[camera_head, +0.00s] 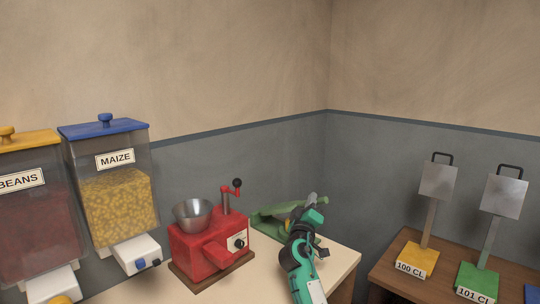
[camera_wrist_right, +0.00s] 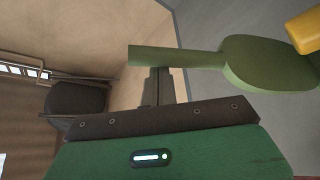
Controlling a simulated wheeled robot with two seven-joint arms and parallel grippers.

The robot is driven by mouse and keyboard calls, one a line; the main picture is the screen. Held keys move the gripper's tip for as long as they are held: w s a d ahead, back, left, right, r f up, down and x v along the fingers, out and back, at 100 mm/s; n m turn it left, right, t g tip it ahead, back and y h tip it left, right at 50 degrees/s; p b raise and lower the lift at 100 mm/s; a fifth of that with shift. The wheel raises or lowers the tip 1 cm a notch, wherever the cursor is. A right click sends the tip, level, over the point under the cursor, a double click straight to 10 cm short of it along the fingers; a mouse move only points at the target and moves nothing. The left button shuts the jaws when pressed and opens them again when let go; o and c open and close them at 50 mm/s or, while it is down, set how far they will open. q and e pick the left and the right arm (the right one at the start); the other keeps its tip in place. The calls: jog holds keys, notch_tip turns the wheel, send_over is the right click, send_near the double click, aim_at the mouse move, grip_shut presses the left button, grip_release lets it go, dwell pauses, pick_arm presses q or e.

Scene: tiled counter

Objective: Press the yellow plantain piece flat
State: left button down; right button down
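A green press (camera_head: 270,210) with a long handle stands on the pale counter at the back. In the right wrist view its round paddle and handle (camera_wrist_right: 262,62) cross the upper part. A yellow piece (camera_wrist_right: 305,30) shows at the upper right edge of that view, partly cut off, near the paddle. A little yellow also shows beside my arm in the head view. My right gripper (camera_head: 313,202) is at the press. Its fingers (camera_wrist_right: 157,85) are close together, with their tips at the handle, which hides them. My left gripper is not in view.
A red grinder (camera_head: 205,252) with a metal bowl stands left of the press. Dispensers of maize (camera_head: 118,205) and beans (camera_head: 32,220) are further left.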

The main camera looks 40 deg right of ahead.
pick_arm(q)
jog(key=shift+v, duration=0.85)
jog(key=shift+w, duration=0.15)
